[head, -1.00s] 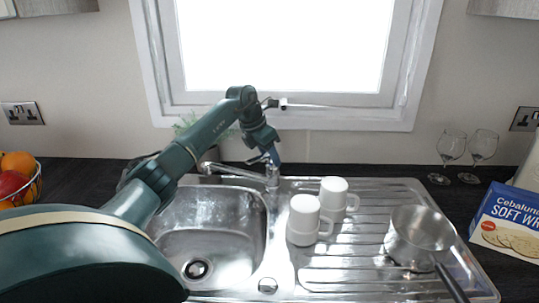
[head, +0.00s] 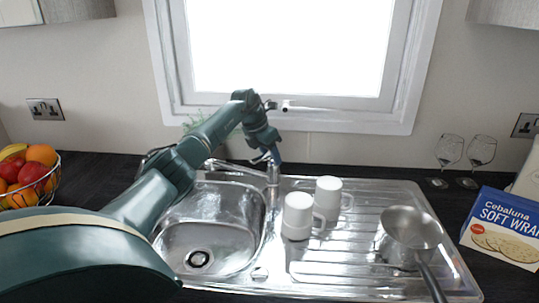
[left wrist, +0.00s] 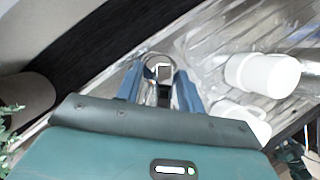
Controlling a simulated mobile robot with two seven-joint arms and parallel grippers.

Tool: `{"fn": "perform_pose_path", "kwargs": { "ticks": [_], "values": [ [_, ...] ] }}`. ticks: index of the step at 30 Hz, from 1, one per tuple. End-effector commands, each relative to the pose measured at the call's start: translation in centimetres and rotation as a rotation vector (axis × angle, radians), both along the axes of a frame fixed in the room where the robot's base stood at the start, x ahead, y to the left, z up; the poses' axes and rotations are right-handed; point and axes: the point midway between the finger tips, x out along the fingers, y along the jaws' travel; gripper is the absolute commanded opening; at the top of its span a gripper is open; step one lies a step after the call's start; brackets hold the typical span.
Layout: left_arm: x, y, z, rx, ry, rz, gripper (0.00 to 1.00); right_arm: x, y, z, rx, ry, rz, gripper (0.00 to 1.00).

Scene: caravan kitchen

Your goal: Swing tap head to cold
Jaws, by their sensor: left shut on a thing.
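The metal tap (head: 272,177) stands at the back edge of the sink, its spout (head: 232,169) reaching left over the basin. My left gripper (head: 270,158) comes down from above onto the top of the tap. In the left wrist view, the blue fingers of the left gripper (left wrist: 160,84) are on either side of the shiny tap head (left wrist: 160,66), shut on it. Most of the tap below is hidden in that view. My right gripper is not in view.
Two white mugs (head: 298,216) (head: 328,197) and a saucepan (head: 411,228) stand on the drainer (head: 350,260), right of the tap. The basin (head: 215,222) is empty. Two wine glasses (head: 449,153) (head: 481,152), a wraps box (head: 508,228) and a fruit bowl (head: 50,190) are farther out. The window (head: 297,118) is behind.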

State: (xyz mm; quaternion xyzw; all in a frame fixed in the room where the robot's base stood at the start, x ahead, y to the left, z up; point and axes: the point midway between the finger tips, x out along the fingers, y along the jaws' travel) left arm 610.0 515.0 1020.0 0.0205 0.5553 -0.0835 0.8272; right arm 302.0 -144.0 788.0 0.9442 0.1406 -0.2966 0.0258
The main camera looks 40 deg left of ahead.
Motion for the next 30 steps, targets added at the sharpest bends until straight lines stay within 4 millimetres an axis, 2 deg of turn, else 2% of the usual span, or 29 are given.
{"fn": "perform_pose_path", "kwargs": {
  "ticks": [9, 10, 17, 26, 30],
  "values": [
    [0.1, -0.1, 0.2, -0.001, -0.005, -0.002, 0.00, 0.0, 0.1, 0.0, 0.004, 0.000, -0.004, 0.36],
    [0.1, -0.1, 0.2, -0.001, -0.005, -0.002, 0.40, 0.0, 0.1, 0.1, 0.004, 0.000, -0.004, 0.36],
    [0.1, -0.1, 0.1, -0.001, -0.002, -0.001, 0.59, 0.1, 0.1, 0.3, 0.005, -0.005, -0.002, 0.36],
    [-0.1, 0.0, 0.3, 0.000, -0.001, -0.001, 0.60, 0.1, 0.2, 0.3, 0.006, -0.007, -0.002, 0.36],
    [-0.6, 0.3, 1.8, 0.002, -0.003, 0.000, 0.60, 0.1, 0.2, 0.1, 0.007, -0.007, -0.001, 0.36]
  ]
}}
